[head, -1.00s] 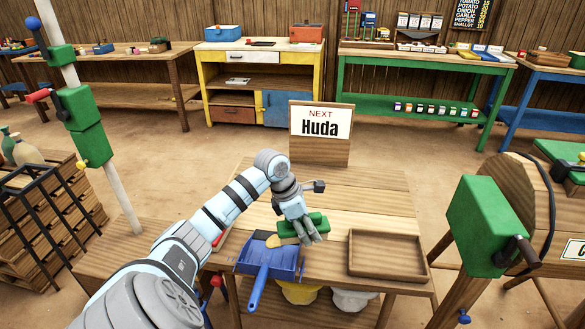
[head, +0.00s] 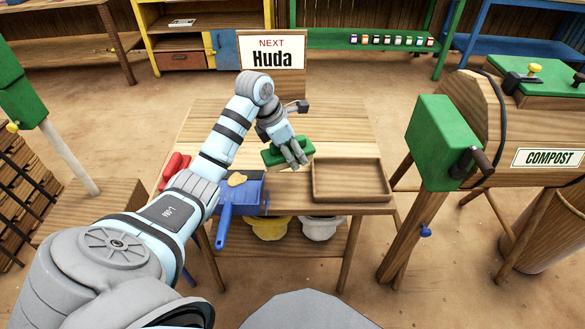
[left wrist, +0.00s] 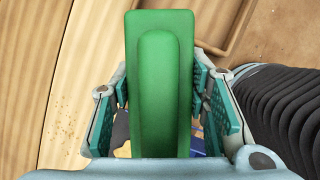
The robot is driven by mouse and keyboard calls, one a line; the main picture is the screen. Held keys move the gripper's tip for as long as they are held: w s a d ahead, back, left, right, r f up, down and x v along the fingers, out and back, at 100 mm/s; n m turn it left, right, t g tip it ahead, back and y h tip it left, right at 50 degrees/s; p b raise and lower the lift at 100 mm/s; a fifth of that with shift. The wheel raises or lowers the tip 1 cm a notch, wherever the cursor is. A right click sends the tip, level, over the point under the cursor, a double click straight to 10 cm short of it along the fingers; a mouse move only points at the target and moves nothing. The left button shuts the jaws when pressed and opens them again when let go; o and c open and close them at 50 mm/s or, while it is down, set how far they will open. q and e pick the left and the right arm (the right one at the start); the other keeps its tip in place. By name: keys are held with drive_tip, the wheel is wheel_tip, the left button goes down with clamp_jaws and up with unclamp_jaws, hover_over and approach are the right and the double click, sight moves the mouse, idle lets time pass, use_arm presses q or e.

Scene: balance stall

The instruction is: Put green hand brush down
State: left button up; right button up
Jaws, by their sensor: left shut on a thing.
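The green hand brush (head: 287,152) is held in my left gripper (head: 297,158) over the middle of the wooden table (head: 215,120). In the left wrist view the brush's green back and raised handle (left wrist: 158,85) lie lengthwise between the two finger pads (left wrist: 162,105). The gripper is shut on it. Its underside is hidden, and I cannot tell whether it touches the tabletop. A blue dustpan (head: 229,206) lies to the front left of the brush, with a tan piece (head: 237,179) on it. My right gripper is not in view.
A shallow wooden tray (head: 350,198) sits just right of the brush. A red object (head: 175,166) lies at the table's left edge. Yellow (head: 268,228) and white (head: 321,228) containers are below. The back right of the tabletop is clear.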

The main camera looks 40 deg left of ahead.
use_arm(q)
wheel_tip(320, 180, down, 4)
drive_tip(key=shift+s+f+b, duration=0.1)
drive_tip(key=shift+f+b, duration=0.05)
drive_tip(key=shift+b, duration=0.25)
drive_tip(key=shift+f, duration=0.3)
drive_tip(key=shift+f, duration=0.15)
drive_tip(key=o, duration=1.1)
